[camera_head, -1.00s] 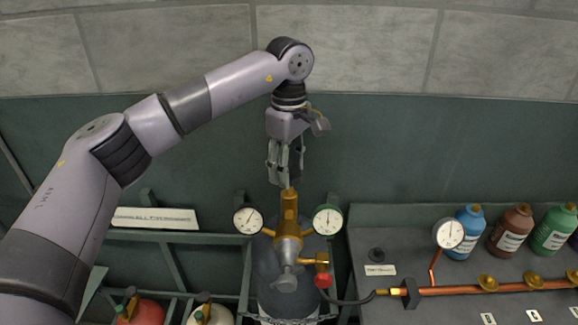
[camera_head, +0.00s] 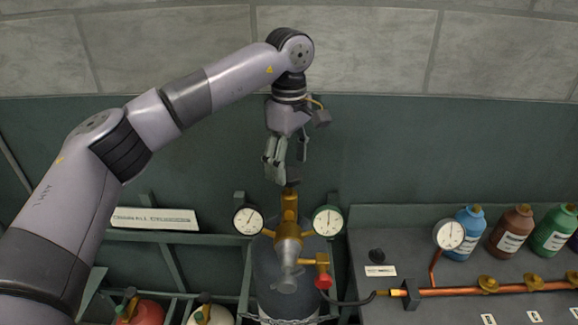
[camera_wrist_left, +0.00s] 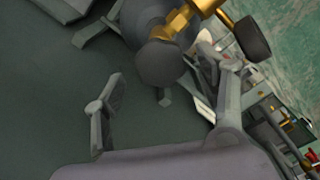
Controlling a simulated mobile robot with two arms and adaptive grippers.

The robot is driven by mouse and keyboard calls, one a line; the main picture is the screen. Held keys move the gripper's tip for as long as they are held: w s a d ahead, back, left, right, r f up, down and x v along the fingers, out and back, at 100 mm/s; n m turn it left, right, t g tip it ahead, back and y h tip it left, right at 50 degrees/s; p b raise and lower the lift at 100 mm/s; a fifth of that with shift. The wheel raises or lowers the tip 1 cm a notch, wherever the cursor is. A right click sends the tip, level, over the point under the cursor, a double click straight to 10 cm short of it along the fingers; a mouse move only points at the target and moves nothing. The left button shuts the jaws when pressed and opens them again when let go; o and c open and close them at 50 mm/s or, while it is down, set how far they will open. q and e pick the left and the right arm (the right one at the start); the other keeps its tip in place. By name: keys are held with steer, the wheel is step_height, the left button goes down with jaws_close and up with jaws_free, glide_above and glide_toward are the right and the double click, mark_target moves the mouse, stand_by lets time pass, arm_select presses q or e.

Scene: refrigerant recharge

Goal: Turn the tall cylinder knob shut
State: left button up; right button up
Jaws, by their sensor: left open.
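The tall grey cylinder (camera_head: 270,262) stands upright in a frame, with a brass valve assembly (camera_head: 289,228) on top. Its dark round knob (camera_head: 293,183) sits at the top of the brass stem. My left gripper (camera_head: 289,170) points down just above the knob, open and empty. In the left wrist view the knob (camera_wrist_left: 165,63) lies between the two spread fingers, nearer the right one, and apart from the left one. I cannot tell whether the right finger touches it. My right gripper is not in view.
Two gauges, left (camera_head: 248,220) and right (camera_head: 327,220), flank the brass stem closely. A red knob (camera_head: 323,281) and a hose lead to a copper pipe (camera_head: 455,291) on the right bench. Several bottles stand there. Red (camera_head: 147,313) and white (camera_head: 215,316) cylinders sit lower left.

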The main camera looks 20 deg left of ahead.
mark_target(289, 173)
arm_select(q)
step_height(289, 173, up, 10)
steer(key=shift+r, duration=0.25)
stand_by(0.3)
